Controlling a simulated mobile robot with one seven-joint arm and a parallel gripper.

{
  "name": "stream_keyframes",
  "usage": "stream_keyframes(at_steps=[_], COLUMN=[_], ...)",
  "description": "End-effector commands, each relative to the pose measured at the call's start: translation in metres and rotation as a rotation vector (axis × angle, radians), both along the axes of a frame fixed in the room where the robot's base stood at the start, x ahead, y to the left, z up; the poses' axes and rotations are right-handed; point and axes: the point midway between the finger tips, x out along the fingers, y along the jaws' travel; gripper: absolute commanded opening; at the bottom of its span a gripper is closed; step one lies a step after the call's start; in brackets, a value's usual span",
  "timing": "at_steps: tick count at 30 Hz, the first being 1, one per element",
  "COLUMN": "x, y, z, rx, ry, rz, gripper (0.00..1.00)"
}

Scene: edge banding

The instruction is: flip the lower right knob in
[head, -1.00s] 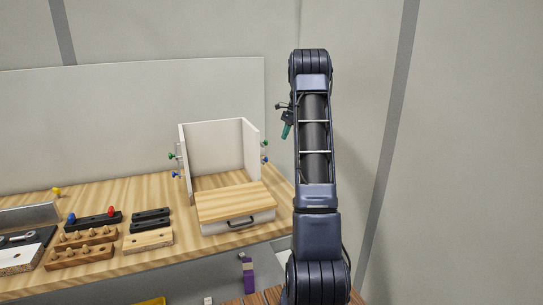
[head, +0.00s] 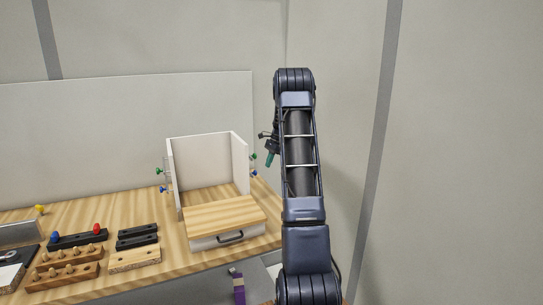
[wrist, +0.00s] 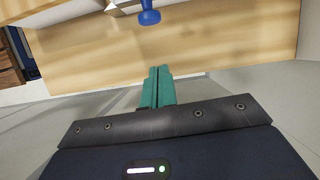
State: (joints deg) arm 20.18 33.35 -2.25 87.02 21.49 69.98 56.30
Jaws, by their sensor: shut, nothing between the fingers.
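A white open-fronted cabinet (head: 206,160) stands on the wooden bench, with green and blue knobs on its two side walls. On the right wall a green knob (head: 253,156) is above and the lower right blue knob (head: 251,173) is below. In the wrist view a blue knob (wrist: 150,16) shows at the top edge, over the wood surface. My gripper (head: 269,160) has teal fingers and is to the right of the cabinet, apart from the knobs. In the wrist view its fingers (wrist: 159,70) are closed together and empty, pointing toward the blue knob with a gap between.
A drawer unit with a wooden top (head: 225,214) and dark handle sits in front of the cabinet. Black and wooden holders with pegs (head: 65,275) lie on the bench at left. A purple object (head: 239,288) shows below the bench edge. My arm covers the area at right.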

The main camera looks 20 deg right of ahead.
Motion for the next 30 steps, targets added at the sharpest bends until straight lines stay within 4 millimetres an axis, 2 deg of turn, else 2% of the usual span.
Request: stream_keyframes(at_steps=[3, 7, 12, 26, 30], x=[-0.001, -0.001, -0.002, -0.002, -0.002], y=[0.008, 0.027, 0.042, 0.048, 0.056], z=[-0.021, -0.02, -0.021, -0.021, -0.021], rx=[0.001, 0.0, 0.0, 0.0, 0.001], ry=[0.003, 0.0, 0.0, 0.0, 0.0], rz=[0.001, 0.003, 0.001, 0.0, 0.002], gripper=[0.0, 0.0, 0.0, 0.0, 0.0])
